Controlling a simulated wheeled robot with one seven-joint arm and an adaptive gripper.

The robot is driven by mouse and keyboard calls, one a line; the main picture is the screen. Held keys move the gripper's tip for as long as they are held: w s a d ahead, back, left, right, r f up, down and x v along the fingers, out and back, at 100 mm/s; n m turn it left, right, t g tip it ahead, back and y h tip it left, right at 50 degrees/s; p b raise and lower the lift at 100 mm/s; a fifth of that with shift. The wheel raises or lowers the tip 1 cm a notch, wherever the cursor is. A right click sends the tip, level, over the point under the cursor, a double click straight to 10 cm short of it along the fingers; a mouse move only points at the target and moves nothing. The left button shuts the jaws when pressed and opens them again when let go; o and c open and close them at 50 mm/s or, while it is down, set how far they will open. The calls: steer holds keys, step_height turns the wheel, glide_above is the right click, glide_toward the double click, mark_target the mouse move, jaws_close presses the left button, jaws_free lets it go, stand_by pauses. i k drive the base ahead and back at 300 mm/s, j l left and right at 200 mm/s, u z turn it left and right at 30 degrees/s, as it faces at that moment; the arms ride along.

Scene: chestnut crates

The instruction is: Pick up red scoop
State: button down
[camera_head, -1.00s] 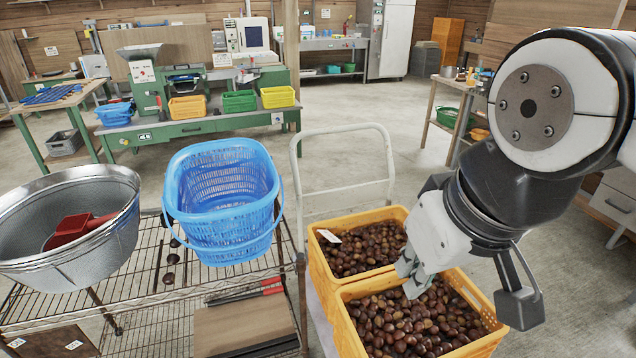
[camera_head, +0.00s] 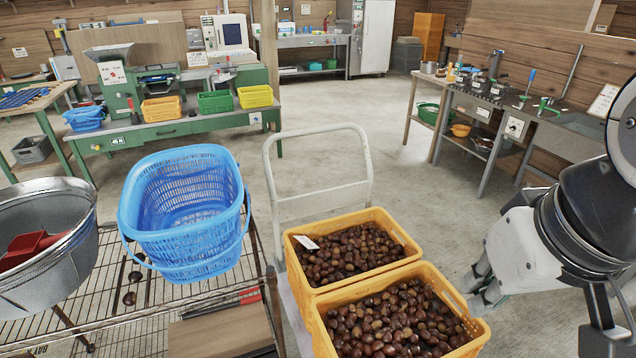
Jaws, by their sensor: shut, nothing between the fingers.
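The red scoop (camera_head: 28,246) lies inside a round metal bowl (camera_head: 72,272) on the wire shelf at the left edge of the head view. Part of the scoop is cut off by the picture's left edge. My gripper (camera_head: 474,294) is at the right, beside the front yellow crate of chestnuts and far from the scoop. Its fingers are shut and hold nothing.
A blue basket (camera_head: 190,236) stands on the wire shelf (camera_head: 110,318), right of the bowl. Two yellow crates of chestnuts (camera_head: 318,322) sit on a hand cart (camera_head: 318,203). A workbench (camera_head: 480,105) stands at the back right. The floor behind the cart is clear.

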mark_target(25, 246)
steer(key=u, duration=1.6)
steer(key=i+j+z, duration=0.15)
steer(key=z, duration=0.65)
steer(key=i+j+z, duration=0.2)
steer(key=j, duration=0.2)
steer(key=i+j+z, duration=0.15)
steer(key=j, duration=0.3)
steer(key=i+j+z, duration=0.2)
steer(key=j, duration=0.2)
steer(key=j+z, duration=0.15)
steer(key=j, duration=0.85)
steer(key=i+j, duration=0.15)
steer(key=j, duration=0.35)
